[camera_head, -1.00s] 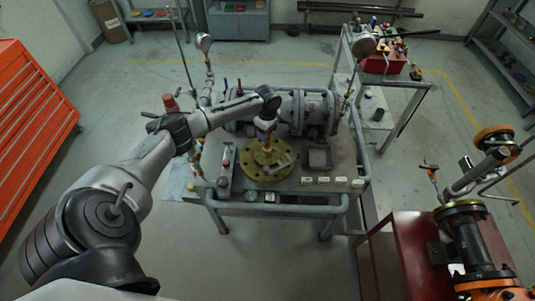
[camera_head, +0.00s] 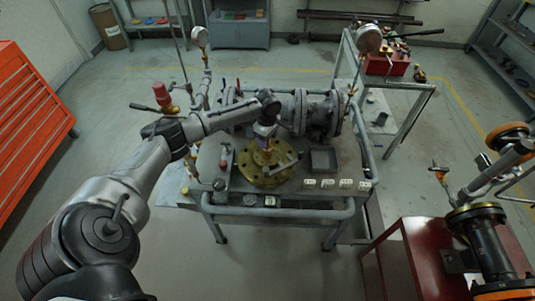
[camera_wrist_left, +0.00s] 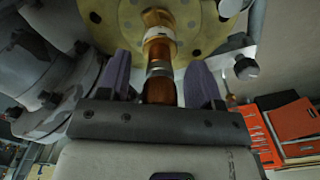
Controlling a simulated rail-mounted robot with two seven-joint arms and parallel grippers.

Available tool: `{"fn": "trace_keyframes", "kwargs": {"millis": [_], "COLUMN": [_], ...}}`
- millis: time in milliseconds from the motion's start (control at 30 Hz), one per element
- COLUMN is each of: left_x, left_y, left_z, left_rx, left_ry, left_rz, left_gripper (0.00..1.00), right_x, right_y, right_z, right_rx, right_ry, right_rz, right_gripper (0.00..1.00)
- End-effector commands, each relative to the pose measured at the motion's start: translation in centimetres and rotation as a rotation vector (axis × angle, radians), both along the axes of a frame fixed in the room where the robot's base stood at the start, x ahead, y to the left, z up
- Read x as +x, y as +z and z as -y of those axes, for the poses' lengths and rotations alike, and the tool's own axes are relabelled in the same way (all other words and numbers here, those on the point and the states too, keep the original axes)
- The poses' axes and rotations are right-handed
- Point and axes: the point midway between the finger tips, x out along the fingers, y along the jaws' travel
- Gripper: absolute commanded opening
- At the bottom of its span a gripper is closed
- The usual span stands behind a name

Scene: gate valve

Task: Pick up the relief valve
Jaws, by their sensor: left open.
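A brass cylindrical fitting with a pale band, which looks like the relief valve (camera_wrist_left: 158,48), shows in the left wrist view in front of a yellow round flange (camera_wrist_left: 115,28). In the head view the yellow flange (camera_head: 255,176) lies on the grey bench, with the fitting largely hidden under my wrist. My left gripper (camera_head: 264,142) is right above the flange. In the wrist view its two purple fingers (camera_wrist_left: 160,82) are apart, one on each side of the fitting, with gaps visible. My right gripper is not in view.
Grey flanged piping (camera_head: 315,112) runs behind the flange on the bench (camera_head: 300,172). A red-capped fitting (camera_head: 162,95) and a gauge (camera_head: 199,37) stand at the left. A square tray (camera_head: 322,159) lies right of the flange. A red stand (camera_head: 410,255) is at lower right.

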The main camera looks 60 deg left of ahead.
Motion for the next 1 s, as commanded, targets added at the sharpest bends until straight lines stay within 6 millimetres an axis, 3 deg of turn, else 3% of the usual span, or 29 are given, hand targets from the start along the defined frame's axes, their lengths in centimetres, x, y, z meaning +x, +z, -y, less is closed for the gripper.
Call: {"fn": "trace_keyframes", "kwargs": {"millis": [67,667,1000], "left_x": [0.0,-0.01,-0.01], "left_y": [0.05,0.01,-0.01], "left_z": [0.0,0.01,0.01], "left_rx": [0.0,0.0,0.0], "left_ry": [0.0,0.0,0.0], "left_rz": [0.0,0.0,0.0], "left_gripper": [0.59,0.02,0.0], "right_x": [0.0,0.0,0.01], "right_y": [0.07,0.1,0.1], "right_z": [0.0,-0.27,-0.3], "right_rx": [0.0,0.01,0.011], "right_ry": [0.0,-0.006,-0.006], "right_rz": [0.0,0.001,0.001], "right_gripper": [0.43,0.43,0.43]}}
